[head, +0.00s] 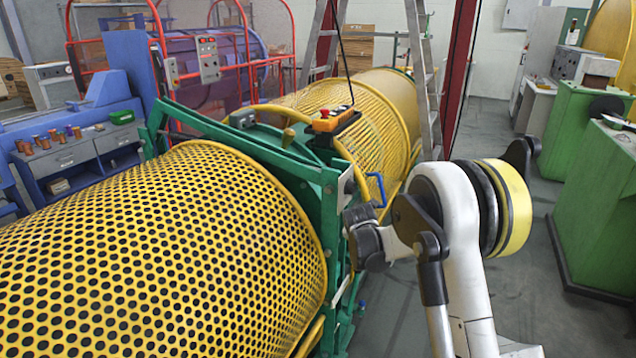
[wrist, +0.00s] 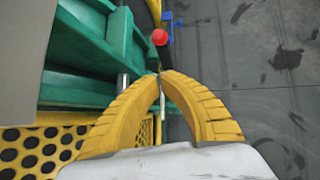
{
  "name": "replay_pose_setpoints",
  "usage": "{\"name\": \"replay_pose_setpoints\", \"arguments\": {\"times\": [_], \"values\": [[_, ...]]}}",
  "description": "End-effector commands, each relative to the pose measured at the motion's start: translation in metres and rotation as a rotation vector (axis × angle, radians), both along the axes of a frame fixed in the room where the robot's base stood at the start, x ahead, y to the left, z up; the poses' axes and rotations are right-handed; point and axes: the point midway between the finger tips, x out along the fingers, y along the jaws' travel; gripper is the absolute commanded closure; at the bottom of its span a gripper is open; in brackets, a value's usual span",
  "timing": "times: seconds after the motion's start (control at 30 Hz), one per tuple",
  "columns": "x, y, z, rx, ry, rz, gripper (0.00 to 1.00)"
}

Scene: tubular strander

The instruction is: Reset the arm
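My arm (head: 455,240) rises from the lower right in the head view, white and grey with dark joints and a yellow ring at its elbow. Its dark wrist end (head: 365,240) is close to the green frame of the machine. In the wrist view my gripper (wrist: 161,75) shows two curved yellow ribbed fingers. Their tips meet, with nothing seen held between them. Behind the fingers lie green machine parts on the left and grey floor on the right. The fingers are not clearly visible in the head view.
A yellow perforated guard (head: 150,255) and a green frame (head: 325,200) fill the left and middle. An orange control box (head: 335,120) sits on top. A ladder (head: 425,80) stands behind. Green cabinets (head: 600,185) are at right; grey floor (head: 525,270) lies between. A red knob (wrist: 160,37) is beyond the fingertips.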

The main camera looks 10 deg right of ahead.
Motion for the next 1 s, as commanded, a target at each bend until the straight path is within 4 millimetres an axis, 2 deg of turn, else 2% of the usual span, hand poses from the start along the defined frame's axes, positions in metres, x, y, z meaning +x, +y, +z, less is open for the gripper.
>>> {"name": "replay_pose_setpoints", "arguments": {"times": [0.17, 0.3, 0.4, 0.53, 0.63, 0.77, 0.9, 1.0], "values": [[-0.035, 0.004, 0.055, 0.190, -0.046, -0.203, 1.00], [-0.089, 0.010, 0.112, 0.439, -0.099, -0.478, 1.00], [-0.133, 0.015, 0.144, 0.619, -0.132, -0.683, 1.00], [-0.194, 0.021, 0.174, 0.850, -0.170, -0.954, 1.00], [-0.243, 0.025, 0.188, 1.022, -0.196, -1.165, 1.00], [-0.306, 0.032, 0.194, 1.240, -0.220, -1.447, 1.00], [-0.367, 0.039, 0.187, 1.446, -0.239, -1.739, 1.00], [-0.398, 0.042, 0.177, 1.556, -0.249, -1.907, 1.00]]}}
